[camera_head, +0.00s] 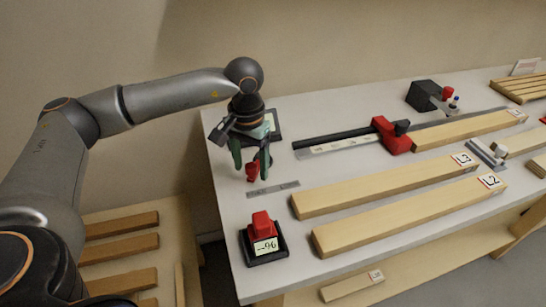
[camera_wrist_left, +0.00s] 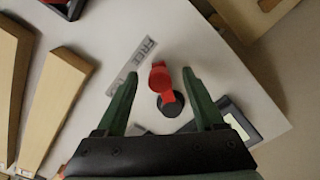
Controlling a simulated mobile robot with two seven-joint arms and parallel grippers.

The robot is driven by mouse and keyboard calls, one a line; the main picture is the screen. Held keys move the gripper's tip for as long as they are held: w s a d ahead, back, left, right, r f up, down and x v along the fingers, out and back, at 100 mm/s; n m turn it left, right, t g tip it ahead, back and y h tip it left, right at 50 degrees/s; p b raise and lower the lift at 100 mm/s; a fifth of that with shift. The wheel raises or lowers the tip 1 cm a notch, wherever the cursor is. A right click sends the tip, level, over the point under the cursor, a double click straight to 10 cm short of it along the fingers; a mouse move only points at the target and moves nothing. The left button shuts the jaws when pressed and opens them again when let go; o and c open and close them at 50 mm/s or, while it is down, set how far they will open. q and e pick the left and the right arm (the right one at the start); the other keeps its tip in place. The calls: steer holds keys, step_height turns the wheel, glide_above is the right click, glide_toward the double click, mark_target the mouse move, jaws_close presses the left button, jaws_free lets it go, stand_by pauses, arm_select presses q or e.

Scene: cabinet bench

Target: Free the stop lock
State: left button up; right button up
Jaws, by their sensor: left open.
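A small red lever (camera_head: 252,174) stands near the table's left end, beside a grey label strip (camera_head: 273,188). In the left wrist view the red lever (camera_wrist_left: 160,78) sits on a dark round base (camera_wrist_left: 174,101), and the strip (camera_wrist_left: 130,64) reads "FREE", with the rest hidden by a finger. My left gripper (camera_head: 251,162) points down over the lever. Its green fingers (camera_wrist_left: 160,73) are open, one on each side of the lever, with gaps visible; whether either touches it I cannot tell. My right gripper is not in view.
A red stop with a black knob (camera_head: 392,135) sits on a rail behind two planks (camera_head: 385,187) (camera_head: 405,216). A red block on a black base (camera_head: 265,252) stands at the front left. A dark plate (camera_head: 272,124) lies behind my gripper.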

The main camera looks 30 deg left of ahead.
arm_select(q)
step_height(320, 180, up, 6)
steer(key=p, duration=0.3)
steer(key=shift+f, duration=0.15)
steer(key=shift+r+p, duration=1.35)
steer(key=shift+r, duration=0.35)
steer(key=shift+s, duration=0.1)
